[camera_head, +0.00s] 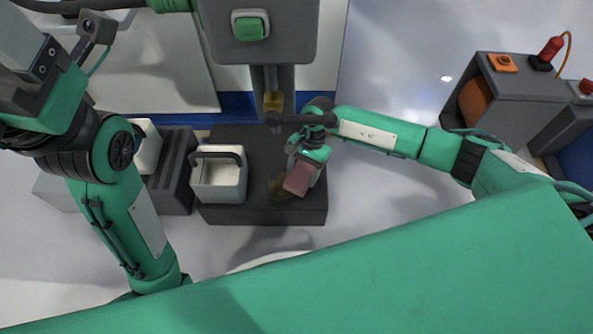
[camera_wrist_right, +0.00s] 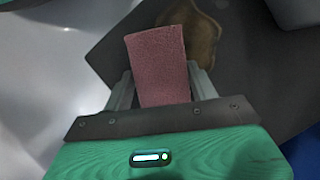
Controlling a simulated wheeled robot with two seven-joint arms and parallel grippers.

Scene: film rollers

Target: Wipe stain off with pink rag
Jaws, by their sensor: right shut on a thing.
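The pink rag (camera_head: 299,178) is held in my right gripper (camera_head: 306,164) over the right part of a dark table (camera_head: 256,213). In the right wrist view the rag (camera_wrist_right: 157,62) sticks out between the two fingers of my right gripper (camera_wrist_right: 163,88). A brown stain (camera_wrist_right: 203,38) lies on the dark surface just beyond the rag. In the head view the stain (camera_head: 278,188) shows just left of the rag. I cannot tell whether the rag touches the surface. My left arm comes in from the left, but its fingers are not in view.
A white bin with a dark handle (camera_head: 219,181) stands on the table left of the stain. A grey machine (camera_head: 257,46) with a green button and a nozzle hangs behind the table. A dark cabinet (camera_head: 512,108) with an orange item stands at the right.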

